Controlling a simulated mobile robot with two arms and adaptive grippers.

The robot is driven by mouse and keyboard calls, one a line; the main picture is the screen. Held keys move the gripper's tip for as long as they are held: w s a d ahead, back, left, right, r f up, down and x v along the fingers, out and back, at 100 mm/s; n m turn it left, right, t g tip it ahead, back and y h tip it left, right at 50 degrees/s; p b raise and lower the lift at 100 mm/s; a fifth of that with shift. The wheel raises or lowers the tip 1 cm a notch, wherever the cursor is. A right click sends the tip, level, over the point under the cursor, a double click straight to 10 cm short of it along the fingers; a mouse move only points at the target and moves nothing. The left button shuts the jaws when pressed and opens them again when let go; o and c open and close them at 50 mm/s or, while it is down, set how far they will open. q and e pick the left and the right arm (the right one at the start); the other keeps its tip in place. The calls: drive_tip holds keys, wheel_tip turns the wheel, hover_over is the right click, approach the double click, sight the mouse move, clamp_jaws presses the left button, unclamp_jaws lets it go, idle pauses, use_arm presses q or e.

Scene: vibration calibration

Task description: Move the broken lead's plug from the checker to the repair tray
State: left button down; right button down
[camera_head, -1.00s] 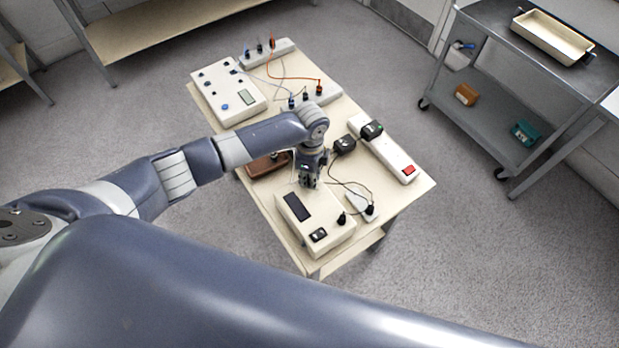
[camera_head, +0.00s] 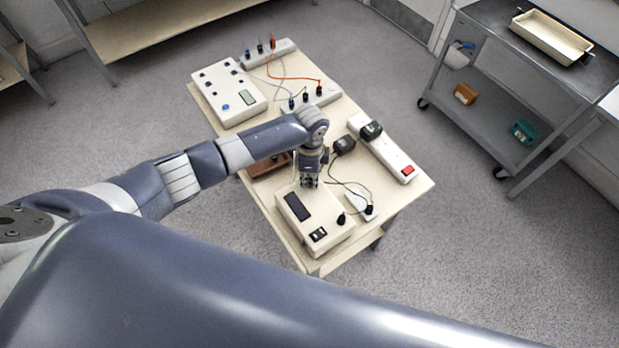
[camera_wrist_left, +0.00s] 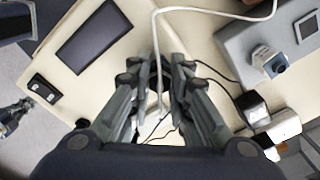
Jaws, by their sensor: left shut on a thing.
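My left gripper (camera_head: 310,184) points down over the upper end of a cream box with a dark screen (camera_head: 298,207), which seems to be the checker. In the left wrist view the checker (camera_wrist_left: 120,12) lies at upper left. There my left gripper (camera_wrist_left: 160,118) is shut on the end of a white lead (camera_wrist_left: 158,60). The plug on that end is hidden between the fingers; I cannot tell whether it touches the checker. A brown tray (camera_head: 266,168) lies beside the checker, partly behind my arm; I cannot tell if it is the repair tray. My right gripper is out of view.
A white power strip (camera_head: 395,160) with black adapters lies to the right. A small white box (camera_head: 360,203) and thin black wires lie beside the checker. A white box with knobs (camera_head: 222,95) and coloured leads fill the far end. A cart (camera_head: 480,45) carries a cream tray (camera_head: 520,25).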

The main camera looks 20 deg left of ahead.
sight(309, 176)
use_arm(q)
drive_tip(key=shift+n+p, duration=1.15)
drive_tip(key=shift+n, duration=0.65)
drive_tip(key=shift+n+p, duration=0.7)
drive_tip(key=shift+n, duration=0.5)
drive_tip(key=shift+r+p, duration=0.25)
drive_tip(key=shift+p, duration=0.1)
idle(0.3)
drive_tip(key=shift+r, duration=0.55)
idle(0.8)
drive_tip(key=shift+r, duration=1.7)
drive_tip(key=shift+a, duration=0.15)
